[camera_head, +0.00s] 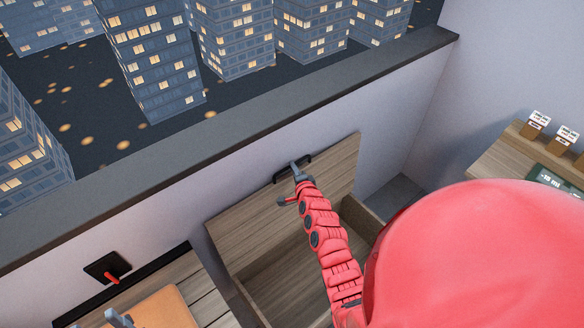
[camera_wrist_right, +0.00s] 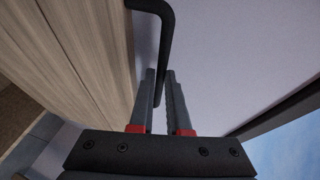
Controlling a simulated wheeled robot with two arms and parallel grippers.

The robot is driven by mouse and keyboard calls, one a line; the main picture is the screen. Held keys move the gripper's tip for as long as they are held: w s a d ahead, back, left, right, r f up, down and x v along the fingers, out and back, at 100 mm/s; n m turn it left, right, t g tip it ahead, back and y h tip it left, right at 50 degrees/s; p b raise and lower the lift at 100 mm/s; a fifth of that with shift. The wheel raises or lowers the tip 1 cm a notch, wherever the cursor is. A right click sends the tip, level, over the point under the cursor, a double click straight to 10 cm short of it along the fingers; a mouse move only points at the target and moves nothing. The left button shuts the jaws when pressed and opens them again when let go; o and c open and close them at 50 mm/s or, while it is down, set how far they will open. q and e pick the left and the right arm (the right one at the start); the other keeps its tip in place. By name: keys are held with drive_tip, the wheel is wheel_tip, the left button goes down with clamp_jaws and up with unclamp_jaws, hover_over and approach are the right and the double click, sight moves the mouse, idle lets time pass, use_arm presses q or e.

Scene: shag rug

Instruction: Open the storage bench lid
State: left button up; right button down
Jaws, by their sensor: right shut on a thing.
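The storage bench lid (camera_head: 262,225) is a wood-grain panel, raised steeply, with its upper edge close to the wall. The open wooden box (camera_head: 290,285) shows below it. A black bar handle (camera_head: 306,158) sits near the lid's upper edge. My right gripper (camera_head: 292,184) is at this handle. In the right wrist view the handle (camera_wrist_right: 167,35) runs down between the fingers of my right gripper (camera_wrist_right: 161,85), which is shut on it. The lid (camera_wrist_right: 85,60) fills the left there. Two grey tips at the lower left edge of the head view may be my left gripper; its state is unclear.
A dark window ledge (camera_head: 230,128) runs above the bench. A black wall plate with a red lever (camera_head: 107,268) and an orange block (camera_head: 165,308) are at the lower left. A wooden shelf (camera_head: 490,160) with small boxes (camera_head: 535,125) stands at the right. My red arm hides part of the box.

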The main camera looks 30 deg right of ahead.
drive_tip(key=s+b, duration=0.1)
drive_tip(key=s, duration=0.7)
drive_tip(key=shift+s+d+f, duration=0.15)
drive_tip(key=shift+d+f, duration=0.05)
drive_tip(key=shift+f, duration=0.25)
drive_tip(key=c, duration=1.2)
unclamp_jaws()
drive_tip(key=o, duration=0.3)
drive_tip(key=shift+w, duration=0.2)
drive_tip(key=shift+r, duration=0.1)
drive_tip(key=shift+b+v, duration=2)
drive_tip(key=shift+v, duration=6.7)
drive_tip(key=shift+d, duration=0.1)
